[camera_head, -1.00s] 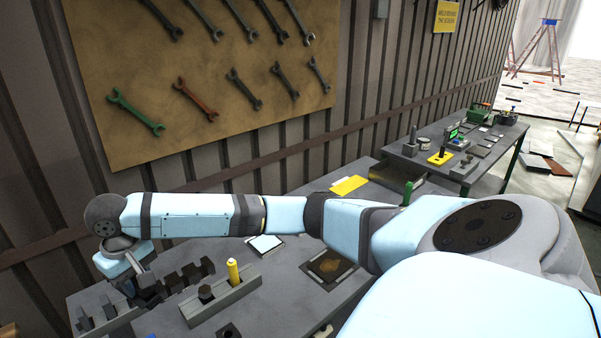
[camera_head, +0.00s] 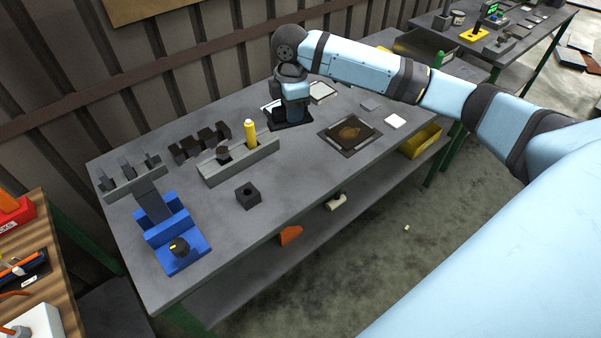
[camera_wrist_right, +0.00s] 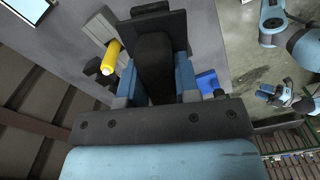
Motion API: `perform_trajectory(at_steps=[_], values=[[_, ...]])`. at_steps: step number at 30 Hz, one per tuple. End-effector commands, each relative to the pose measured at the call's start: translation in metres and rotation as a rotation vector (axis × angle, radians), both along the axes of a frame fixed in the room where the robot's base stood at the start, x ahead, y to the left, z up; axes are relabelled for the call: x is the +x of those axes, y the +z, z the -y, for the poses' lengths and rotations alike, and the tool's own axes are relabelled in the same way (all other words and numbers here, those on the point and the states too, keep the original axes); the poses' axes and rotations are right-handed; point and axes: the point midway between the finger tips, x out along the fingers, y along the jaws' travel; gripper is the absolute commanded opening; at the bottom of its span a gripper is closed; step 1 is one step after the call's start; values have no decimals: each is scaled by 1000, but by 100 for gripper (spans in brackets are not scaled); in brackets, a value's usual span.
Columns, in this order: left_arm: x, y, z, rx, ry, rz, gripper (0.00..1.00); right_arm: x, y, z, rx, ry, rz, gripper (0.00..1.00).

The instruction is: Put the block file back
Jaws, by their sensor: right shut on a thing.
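My right gripper (camera_head: 290,112) is low over the back of the grey bench, right of the grey rack with the yellow-handled tool (camera_head: 250,133). In the right wrist view, its fingers (camera_wrist_right: 157,78) are closed on a dark block with a wide flat plate, which I take to be the block file (camera_wrist_right: 155,62). In the head view the block file (camera_head: 290,125) shows as a dark flat shape under the gripper; whether it touches the bench is unclear. What looks like my left gripper (camera_wrist_right: 277,97) is small at the right of the wrist view, its jaw state unclear.
Several dark blocks (camera_head: 200,143) and a grey holder (camera_head: 134,178) stand on the left. A blue fixture (camera_head: 175,238) and a dark cube (camera_head: 248,195) are in front. A dark square plate (camera_head: 350,133) and white pads (camera_head: 395,121) lie right.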

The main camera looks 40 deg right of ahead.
Motion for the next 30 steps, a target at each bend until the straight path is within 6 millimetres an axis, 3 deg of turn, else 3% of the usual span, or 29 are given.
perform_trajectory(at_steps=[1,6,11,24,30], values=[[0,-8,1,0,-4,-1,43,0,-9,7,-1,72,1,8],[-1,-13,6,-7,-13,1,43,0,-16,22,-2,270,3,8],[1,-9,8,-10,-16,8,43,0,-26,26,-1,335,2,8],[3,2,5,-5,-11,14,43,-1,-136,26,-2,336,0,8],[2,0,4,-2,-8,9,43,0,-168,26,-2,337,3,8]])
